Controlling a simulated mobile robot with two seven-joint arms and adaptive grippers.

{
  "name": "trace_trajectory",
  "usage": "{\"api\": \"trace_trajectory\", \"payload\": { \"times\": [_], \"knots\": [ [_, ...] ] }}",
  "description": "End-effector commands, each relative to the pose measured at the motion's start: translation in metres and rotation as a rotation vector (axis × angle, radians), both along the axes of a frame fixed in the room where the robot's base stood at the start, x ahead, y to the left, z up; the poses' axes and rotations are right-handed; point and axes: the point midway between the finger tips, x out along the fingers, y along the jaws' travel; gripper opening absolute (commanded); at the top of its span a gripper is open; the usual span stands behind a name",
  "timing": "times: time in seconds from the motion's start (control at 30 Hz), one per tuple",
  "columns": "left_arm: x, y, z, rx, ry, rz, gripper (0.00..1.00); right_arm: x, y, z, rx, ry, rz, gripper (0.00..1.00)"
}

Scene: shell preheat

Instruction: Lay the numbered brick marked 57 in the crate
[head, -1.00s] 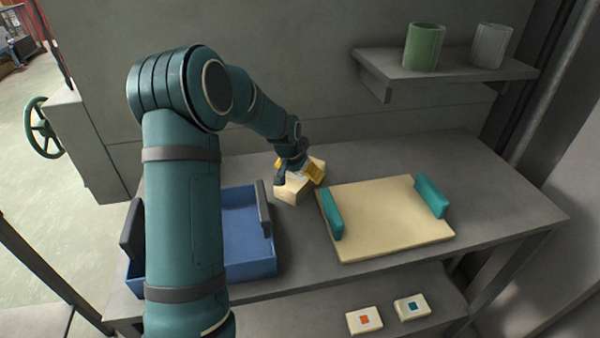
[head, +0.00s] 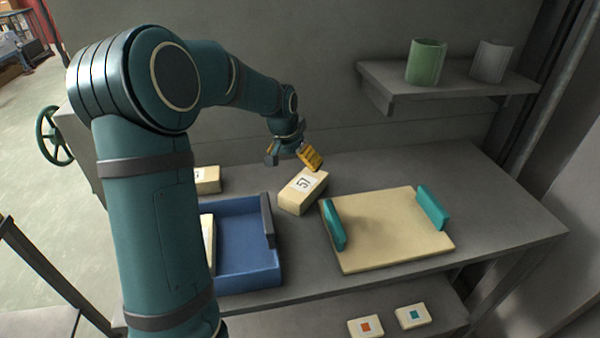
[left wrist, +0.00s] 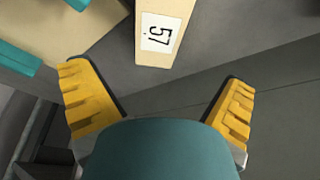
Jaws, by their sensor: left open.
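The brick marked 57 (head: 302,192) is a cream block with a white label. It lies on the table between the blue crate and the tan board. Its label also shows in the left wrist view (left wrist: 160,33). My left gripper (head: 295,156) is open and empty, above and just behind the brick; its yellow fingers (left wrist: 160,105) are apart with nothing between them. The blue crate (head: 250,274) stands left of the brick, partly hidden by my left arm. A cream block (head: 208,245) shows inside it at the arm's edge. My right gripper is not in view.
Another labelled cream brick (head: 207,180) lies behind the crate. The tan board (head: 390,230) with teal handles (head: 433,207) is right of the brick. A shelf (head: 450,82) holds a green cup (head: 426,62) and a grey cup (head: 491,60). Two small tiles (head: 413,316) lie on the lower shelf.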

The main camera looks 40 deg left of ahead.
Motion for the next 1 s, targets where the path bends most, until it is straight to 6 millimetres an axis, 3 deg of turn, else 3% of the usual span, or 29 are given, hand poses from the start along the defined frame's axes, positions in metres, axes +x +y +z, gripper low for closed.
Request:
{"api": "trace_trajectory", "payload": {
  "times": [0.03, 0.1, 0.33, 0.53, 0.8, 1.0],
  "knots": [
    [0.007, 0.000, 0.009, -0.004, 0.043, -0.002, 1.00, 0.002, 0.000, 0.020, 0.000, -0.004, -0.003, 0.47],
    [0.015, 0.001, 0.012, -0.010, 0.112, -0.003, 1.00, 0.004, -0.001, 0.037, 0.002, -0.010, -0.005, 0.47],
    [0.033, -0.002, 0.017, -0.018, 0.287, -0.005, 1.00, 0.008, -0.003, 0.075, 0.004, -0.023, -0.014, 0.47],
    [0.036, -0.003, 0.004, -0.020, 0.328, -0.006, 1.00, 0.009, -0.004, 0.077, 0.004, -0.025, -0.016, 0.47],
    [0.035, -0.003, -0.047, -0.022, 0.328, -0.005, 1.00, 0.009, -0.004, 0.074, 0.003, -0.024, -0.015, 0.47],
    [0.036, -0.002, -0.069, -0.020, 0.324, -0.006, 1.00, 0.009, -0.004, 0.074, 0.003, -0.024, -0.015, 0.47]
  ]
}}
